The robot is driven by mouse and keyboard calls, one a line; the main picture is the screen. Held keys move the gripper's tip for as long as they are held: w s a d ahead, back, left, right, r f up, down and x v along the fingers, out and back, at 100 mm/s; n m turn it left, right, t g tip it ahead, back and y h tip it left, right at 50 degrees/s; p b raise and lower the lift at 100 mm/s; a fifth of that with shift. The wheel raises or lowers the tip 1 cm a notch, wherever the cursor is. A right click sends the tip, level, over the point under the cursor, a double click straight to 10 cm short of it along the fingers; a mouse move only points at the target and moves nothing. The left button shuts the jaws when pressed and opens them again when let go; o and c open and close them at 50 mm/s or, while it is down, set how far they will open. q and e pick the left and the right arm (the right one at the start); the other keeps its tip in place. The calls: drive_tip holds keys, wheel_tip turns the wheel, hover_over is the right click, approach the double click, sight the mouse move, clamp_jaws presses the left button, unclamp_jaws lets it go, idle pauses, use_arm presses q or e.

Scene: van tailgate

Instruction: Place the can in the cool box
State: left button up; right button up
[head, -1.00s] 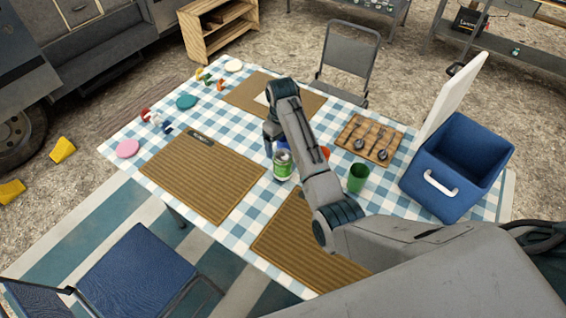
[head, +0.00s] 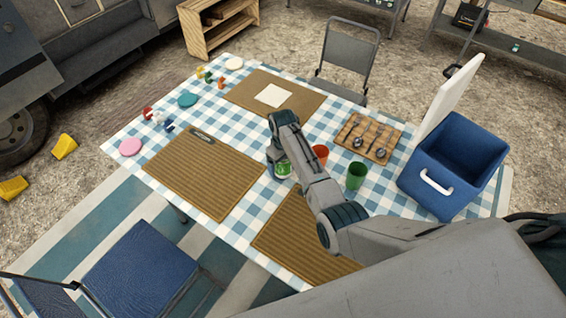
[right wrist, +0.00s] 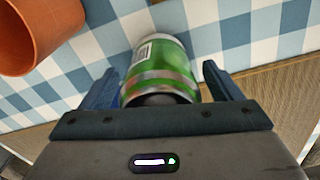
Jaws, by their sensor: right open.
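The green can (head: 283,170) stands on the checked tablecloth near the middle of the table, partly hidden by my right gripper. In the right wrist view the can (right wrist: 160,75) lies between the two fingers, with a gap on each side. My right gripper (right wrist: 162,88) is open around it; in the head view the gripper (head: 277,170) is down at the can. The blue cool box (head: 452,165) stands at the right end of the table, its white lid (head: 452,95) up and its inside looking empty. My left gripper is not in view.
A red cup (head: 320,152) and a green cup (head: 356,176) stand between the can and the cool box. A wooden board with spoons (head: 368,138) lies behind them. Woven mats (head: 205,175) cover parts of the table. The red cup is close beside the can in the wrist view (right wrist: 40,35).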

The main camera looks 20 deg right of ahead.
drive_tip(key=shift+r, duration=0.1)
drive_tip(key=c, duration=1.4)
